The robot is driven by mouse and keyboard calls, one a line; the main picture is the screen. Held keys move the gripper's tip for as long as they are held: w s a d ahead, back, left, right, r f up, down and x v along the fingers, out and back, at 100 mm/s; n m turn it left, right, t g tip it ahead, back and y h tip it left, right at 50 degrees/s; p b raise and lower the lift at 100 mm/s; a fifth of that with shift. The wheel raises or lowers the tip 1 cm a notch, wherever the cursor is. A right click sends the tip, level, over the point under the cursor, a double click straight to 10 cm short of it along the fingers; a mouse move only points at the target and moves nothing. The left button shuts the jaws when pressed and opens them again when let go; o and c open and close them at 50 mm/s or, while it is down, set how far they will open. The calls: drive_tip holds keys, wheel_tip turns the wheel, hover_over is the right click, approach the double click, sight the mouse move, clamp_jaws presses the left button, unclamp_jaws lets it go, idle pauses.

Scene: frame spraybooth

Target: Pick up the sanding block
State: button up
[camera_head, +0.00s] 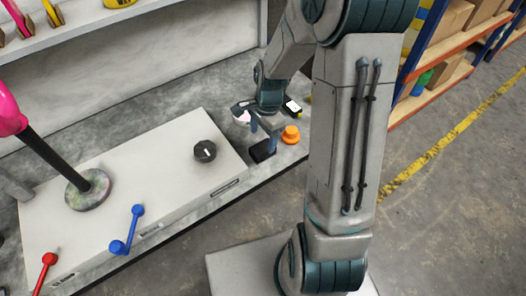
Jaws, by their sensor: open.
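A small dark block (262,152), which looks like the sanding block, lies on the grey bench top near its front edge. My gripper (262,133) is open and points down just above and behind this block. Its fingers partly overlap the block in the picture, and I cannot tell whether they touch it. Nothing shows between the fingers.
An orange knob-like object (291,134) sits close to the right of the block. A black item with a white face (293,108) and a pale pinkish object (242,117) lie behind. A white machine (120,190) with a black dial stands left.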

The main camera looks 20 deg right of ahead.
sight(263, 147)
drive_tip(key=f, duration=0.1)
drive_tip(key=f+b, duration=0.1)
drive_tip(key=f, duration=0.2)
drive_tip(key=shift+s, duration=0.35)
drive_tip(key=shift+a+f+b, duration=0.2)
drive_tip(key=shift+f+b, duration=0.1)
drive_tip(key=shift+f, duration=0.25)
drive_tip(key=c, duration=1.1)
drive_tip(key=shift+r, duration=0.15)
wheel_tip(263, 147, up, 5)
drive_tip(key=shift+f+p, duration=0.2)
drive_tip(key=shift+p, duration=0.75)
drive_tip(key=s+d+r, duration=0.2)
drive_tip(key=d, duration=0.1)
drive_tip(key=s+d+r+p, duration=0.1)
drive_tip(key=s+d+r, duration=0.1)
drive_tip(key=d, duration=0.1)
drive_tip(key=s+d+r+p, duration=0.1)
drive_tip(key=s+d+r, duration=0.1)
drive_tip(key=s+d, duration=0.1)
drive_tip(key=shift+d+r, duration=0.1)
drive_tip(key=shift+d, duration=0.15)
